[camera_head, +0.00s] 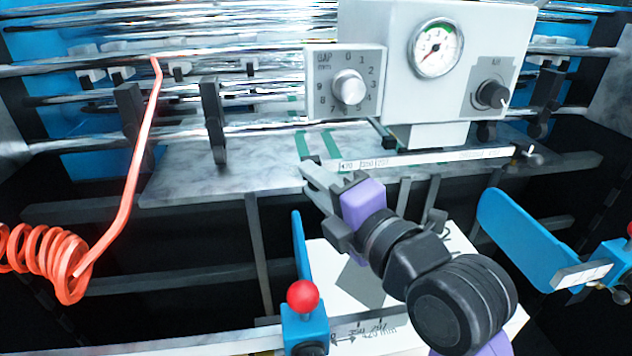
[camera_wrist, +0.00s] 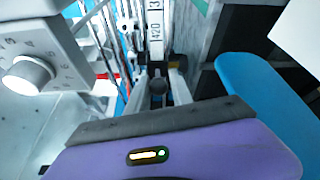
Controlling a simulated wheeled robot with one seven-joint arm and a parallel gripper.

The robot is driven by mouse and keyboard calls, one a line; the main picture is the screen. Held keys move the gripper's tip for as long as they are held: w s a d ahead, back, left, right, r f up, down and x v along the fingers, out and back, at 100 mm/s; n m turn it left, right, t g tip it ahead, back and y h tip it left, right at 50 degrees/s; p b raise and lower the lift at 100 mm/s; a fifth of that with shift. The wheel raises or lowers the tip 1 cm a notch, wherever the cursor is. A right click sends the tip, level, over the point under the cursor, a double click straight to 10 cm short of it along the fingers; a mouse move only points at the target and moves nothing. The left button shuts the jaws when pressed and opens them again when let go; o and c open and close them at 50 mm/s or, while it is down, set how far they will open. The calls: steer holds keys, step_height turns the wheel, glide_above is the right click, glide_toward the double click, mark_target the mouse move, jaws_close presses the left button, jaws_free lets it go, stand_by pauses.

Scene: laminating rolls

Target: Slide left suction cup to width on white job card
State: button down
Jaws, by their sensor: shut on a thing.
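A white scale bar (camera_head: 430,157) with printed numbers runs across the front of the grey feed table in the head view. My gripper (camera_head: 312,178) is at its left end, and its fingers hide the left suction cup there. In the wrist view, my gripper (camera_wrist: 157,90) is shut on a small dark round part, the left suction cup (camera_wrist: 157,87), just below the 420 mark on the scale bar (camera_wrist: 155,30). The white job card (camera_head: 345,268) lies low in the middle, partly hidden by my arm; its lower edge shows an arrow and what looks like 420 mm.
A blue guide with a red knob (camera_head: 302,295) stands left of the card, and another blue guide (camera_head: 525,238) stands right. A grey control box (camera_head: 460,60) with dials hangs above. A red coiled hose (camera_head: 50,255) is at left. Chrome rollers cross behind.

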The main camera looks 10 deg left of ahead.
steer(key=d, duration=0.1)
steer(key=d+b, duration=0.1)
steer(key=w+d+b, duration=0.1)
steer(key=shift+r, duration=0.3)
steer(key=c, duration=1.2)
jaws_free()
steer(key=shift+s, duration=0.1)
steer(key=shift+f, duration=0.1)
steer(key=b+v, duration=0.1)
steer(key=v, duration=0.6)
steer(key=shift+s+d+b, duration=0.25)
steer(key=shift+s+b, duration=0.1)
steer(key=shift+b, duration=0.05)
